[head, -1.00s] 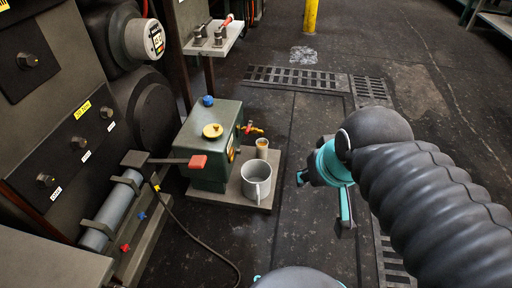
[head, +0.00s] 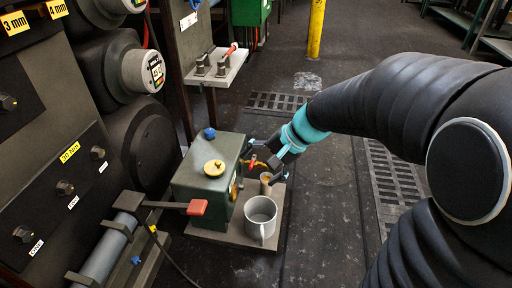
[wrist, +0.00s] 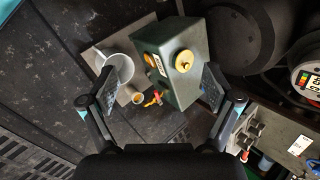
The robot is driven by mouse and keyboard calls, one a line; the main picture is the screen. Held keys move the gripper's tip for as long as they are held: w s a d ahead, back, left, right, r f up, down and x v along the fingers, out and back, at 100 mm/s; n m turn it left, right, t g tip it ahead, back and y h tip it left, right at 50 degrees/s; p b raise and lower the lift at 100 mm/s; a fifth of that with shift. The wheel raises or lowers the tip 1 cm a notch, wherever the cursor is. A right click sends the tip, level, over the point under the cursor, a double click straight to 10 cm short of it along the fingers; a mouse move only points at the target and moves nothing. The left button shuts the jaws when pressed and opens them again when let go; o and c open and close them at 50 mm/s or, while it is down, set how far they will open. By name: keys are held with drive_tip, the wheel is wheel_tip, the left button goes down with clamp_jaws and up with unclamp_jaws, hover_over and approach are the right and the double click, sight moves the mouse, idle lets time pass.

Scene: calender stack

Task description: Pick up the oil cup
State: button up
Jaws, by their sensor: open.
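A small cup with a tan inside, likely the oil cup (wrist: 138,98), stands on a grey base plate beside the green box's tap. In the head view the small cup (head: 265,182) shows just below my gripper, partly covered by it. A larger grey mug (head: 261,215) with a handle stands in front of it; it also shows in the wrist view (wrist: 115,66). My gripper (head: 262,160) is open and empty, over the tap and small cup. In the wrist view my gripper (wrist: 158,90) has its fingers wide apart, with the small cup between them, nearer the left finger.
The green box (head: 206,182) with a yellow cap, blue knob and red lever stands left of the cups. Its red-handled tap (wrist: 155,98) is close to the small cup. A bracket shelf (head: 218,70) is behind. Machine panels fill the left; the floor right of the plate is clear.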

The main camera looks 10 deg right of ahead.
drive_tip(key=w+d+f+m+t+y, duration=0.2)
drive_tip(key=w+f+m, duration=0.4)
drive_tip(key=w+f, duration=0.45)
drive_tip(key=w+d+f+m+t+y, duration=0.1)
drive_tip(key=w+f+m+t+y, duration=0.1)
drive_tip(key=w+f+m, duration=0.6)
drive_tip(key=m+t+h+b, duration=0.1)
drive_tip(key=m+t+h, duration=0.4)
drive_tip(key=m, duration=0.5)
approach(270, 188)
drive_tip(key=shift+s+d+f+t, duration=0.2)
drive_tip(key=shift+d+f+t, duration=0.15)
drive_tip(key=shift+d+t, duration=0.05)
drive_tip(key=b+x, duration=0.1)
drive_tip(key=x, duration=0.7)
drive_tip(key=shift+s+a, duration=0.1)
drive_tip(key=x, duration=0.2)
drive_tip(key=a+x, duration=0.1)
drive_tip(key=x, duration=0.1)
drive_tip(key=shift+r, duration=0.1)
drive_tip(key=shift+w+a, duration=0.2)
drive_tip(key=shift+w, duration=0.35)
drive_tip(key=c, duration=1.6)
